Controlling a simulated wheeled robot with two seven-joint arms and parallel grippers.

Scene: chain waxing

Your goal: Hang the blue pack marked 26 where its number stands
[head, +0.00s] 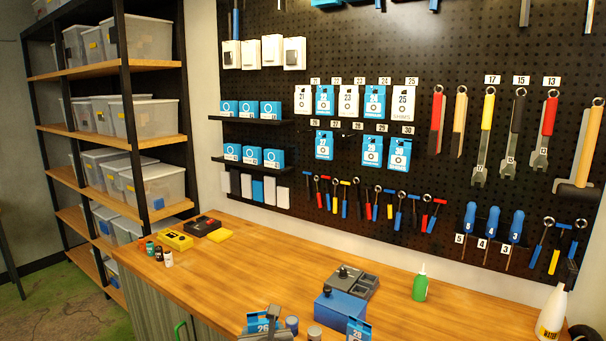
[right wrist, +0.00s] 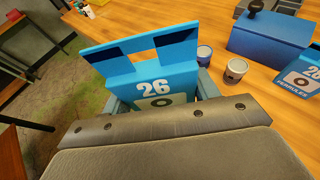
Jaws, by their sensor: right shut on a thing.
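The blue pack marked 26 (head: 262,324) is at the bottom of the head view, above the bench's front part. It also shows in the right wrist view (right wrist: 157,85), with its number facing the camera. My right gripper (head: 270,320) is shut on this pack; its fingers are partly hidden by it. On the black pegboard (head: 450,60), small number labels run above two rows of hooks. In the lower row, the place under the leftmost label (head: 315,122), which seems to be 26, is bare. Blue packs hang farther right in that row. My left gripper is not in view.
On the wooden bench (head: 270,255) stand two small jars (head: 314,333), another blue pack (head: 358,329), a blue box (head: 340,308) and a green bottle (head: 420,284). Dark shelves (head: 250,160) with blue boxes jut out left of the hooks. Tools hang to the right.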

